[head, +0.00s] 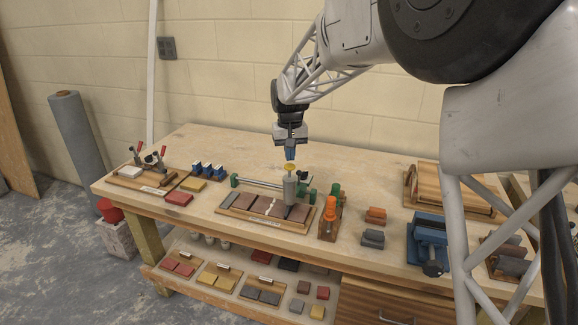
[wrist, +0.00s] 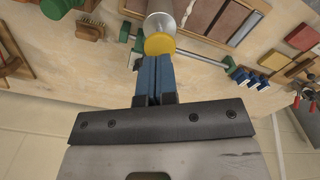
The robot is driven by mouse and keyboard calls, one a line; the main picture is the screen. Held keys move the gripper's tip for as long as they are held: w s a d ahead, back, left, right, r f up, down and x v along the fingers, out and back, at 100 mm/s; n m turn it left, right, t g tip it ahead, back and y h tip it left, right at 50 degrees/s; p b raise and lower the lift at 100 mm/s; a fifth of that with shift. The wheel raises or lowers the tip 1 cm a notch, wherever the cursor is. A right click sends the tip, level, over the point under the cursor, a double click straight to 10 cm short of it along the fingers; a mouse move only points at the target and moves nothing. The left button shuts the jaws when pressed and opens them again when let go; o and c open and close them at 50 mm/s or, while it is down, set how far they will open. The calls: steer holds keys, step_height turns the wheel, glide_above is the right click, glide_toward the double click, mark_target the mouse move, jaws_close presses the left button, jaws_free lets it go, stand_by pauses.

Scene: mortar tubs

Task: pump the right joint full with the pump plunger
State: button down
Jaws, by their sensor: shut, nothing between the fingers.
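The pump is a grey cylinder (head: 290,190) standing upright over the right part of a wooden tile tray (head: 235,212). Its yellow plunger cap (head: 289,167) is on top; the cap also shows in the wrist view (wrist: 159,44). My gripper (head: 290,158) points down right above the cap, its blue fingers shut with nothing between them. In the wrist view the fingertips (wrist: 155,60) meet the cap's edge; I cannot tell whether they touch. The tray holds brown tiles with a pale joint (head: 270,208) between two of them. The pump hides much of the right joint.
A green-ended rail (head: 258,183) runs behind the tray. Red and yellow blocks (head: 179,198) lie left.

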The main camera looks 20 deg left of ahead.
mark_target(290, 165)
steer(key=shift+f, duration=2.25)
steer(key=shift+r, duration=1.8)
steer(key=shift+r, duration=0.1)
step_height(290, 165, up, 7)
stand_by(0.5)
stand_by(0.4)
